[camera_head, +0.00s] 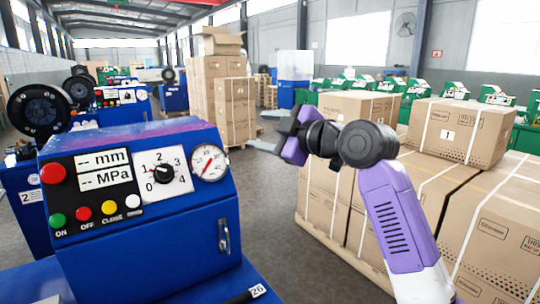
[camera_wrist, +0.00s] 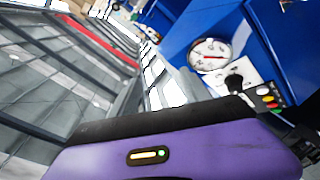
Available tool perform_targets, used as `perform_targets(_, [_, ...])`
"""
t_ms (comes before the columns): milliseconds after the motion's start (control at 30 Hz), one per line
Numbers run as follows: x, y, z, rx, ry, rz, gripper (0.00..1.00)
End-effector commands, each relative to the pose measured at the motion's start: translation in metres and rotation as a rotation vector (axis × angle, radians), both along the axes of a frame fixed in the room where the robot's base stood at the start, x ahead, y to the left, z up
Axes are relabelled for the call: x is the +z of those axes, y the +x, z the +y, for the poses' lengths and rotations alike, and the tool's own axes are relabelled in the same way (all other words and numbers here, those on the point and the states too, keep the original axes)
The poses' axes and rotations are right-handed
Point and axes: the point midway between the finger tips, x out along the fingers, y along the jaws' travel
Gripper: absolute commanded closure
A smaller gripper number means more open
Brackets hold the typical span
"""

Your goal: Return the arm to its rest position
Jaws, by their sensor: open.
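My gripper (camera_head: 289,130) is at the end of my purple and black arm, in the middle of the head view. It is raised in the air between the blue crimping machine (camera_head: 135,215) on the left and the stacked cartons on the right. It appears apart from both, and I see nothing held in it. Its fingertips are hard to make out at this angle. The wrist view is tilted. My purple wrist housing fills its lower part, and the blue machine (camera_wrist: 270,45) with its round gauge (camera_wrist: 209,56) shows at the upper right.
Strapped cartons (camera_head: 325,205) stand close on the right, with one marked 1 (camera_head: 460,130) on top. More cartons (camera_head: 222,95) are stacked behind. Green machines (camera_head: 455,89) line the far right. Grey floor (camera_head: 262,220) lies open between the blue machine and the cartons.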

Motion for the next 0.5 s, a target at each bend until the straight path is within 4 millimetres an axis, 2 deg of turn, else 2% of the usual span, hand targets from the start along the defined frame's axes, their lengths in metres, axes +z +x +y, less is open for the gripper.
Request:
perform_targets(33, [-0.015,-0.001,-0.005,-0.03,0.064,0.018,0.44])
perform_targets(267, [-0.066,-0.015,-0.031,-0.156,0.334,0.067,0.44])
perform_targets(500, [-0.121,-0.046,-0.063,-0.265,0.571,0.101,0.44])
